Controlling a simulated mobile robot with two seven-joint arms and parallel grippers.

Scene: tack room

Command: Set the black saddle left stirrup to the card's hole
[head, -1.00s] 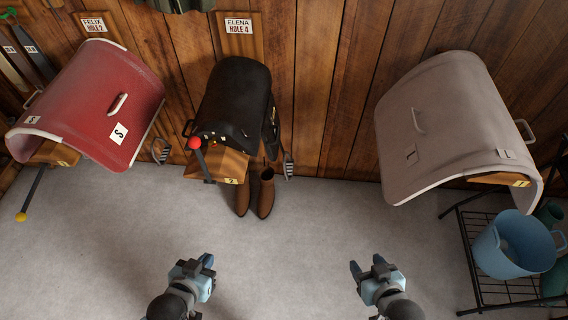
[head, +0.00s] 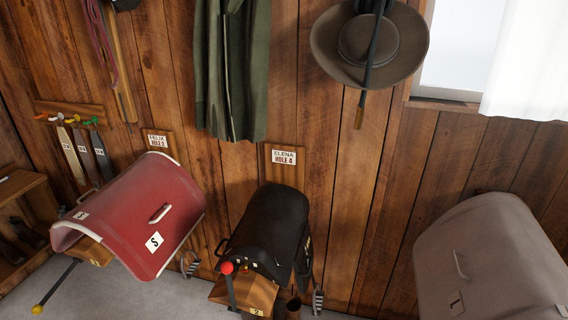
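The black saddle (head: 274,227) sits on a wooden rack (head: 250,293) marked 2, against the plank wall. A red-knobbed lever (head: 228,270) stands at the front of that rack. The card (head: 284,157) above the saddle reads ELENA HOLE 4. A metal stirrup (head: 318,302) hangs low to the right of the black saddle. Another stirrup (head: 190,263) hangs low between the red and black saddles. I cannot tell how the straps are set. Neither of my grippers is in the present view.
A red saddle (head: 136,213) with a card (head: 158,140) reading FELIX stands at left. A grey saddle (head: 491,262) stands at right. A green coat (head: 232,70) and a hat (head: 368,45) hang above. Numbered straps (head: 86,150) hang on pegs at left.

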